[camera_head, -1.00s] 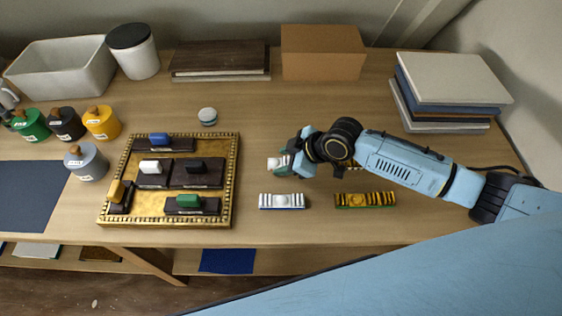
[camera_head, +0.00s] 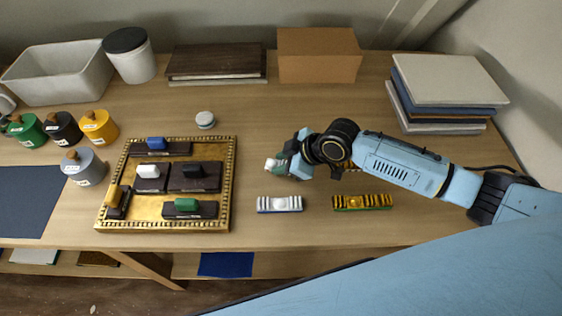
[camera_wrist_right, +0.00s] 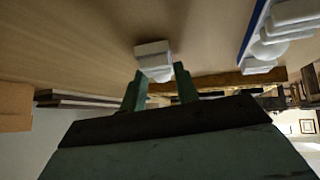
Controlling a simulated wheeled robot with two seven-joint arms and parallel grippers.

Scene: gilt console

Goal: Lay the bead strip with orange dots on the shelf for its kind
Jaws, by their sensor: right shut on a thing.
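My right gripper (camera_head: 284,166) is shut on a small white piece (camera_wrist_right: 155,61), held at its green fingertips above the bare table. Most of that piece is hidden, and I see no orange dots on it. A white ribbed strip (camera_head: 279,204) with a blue edge lies just in front of the gripper; it also shows at the upper right of the right wrist view (camera_wrist_right: 271,32). A yellow-orange strip with dark ribs and a green edge (camera_head: 362,202) lies to its right. Separate dots on the strips are too small to tell. My left gripper is not in view.
A gilt-framed tray (camera_head: 232,185) with colour-knobbed dark blocks stands left of the gripper. Jars (camera_head: 84,167), a grey bin (camera_head: 60,75), a cardboard box (camera_head: 318,58) and stacked books (camera_head: 445,85) surround the table. A low shelf bears a blue mat (camera_head: 225,264).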

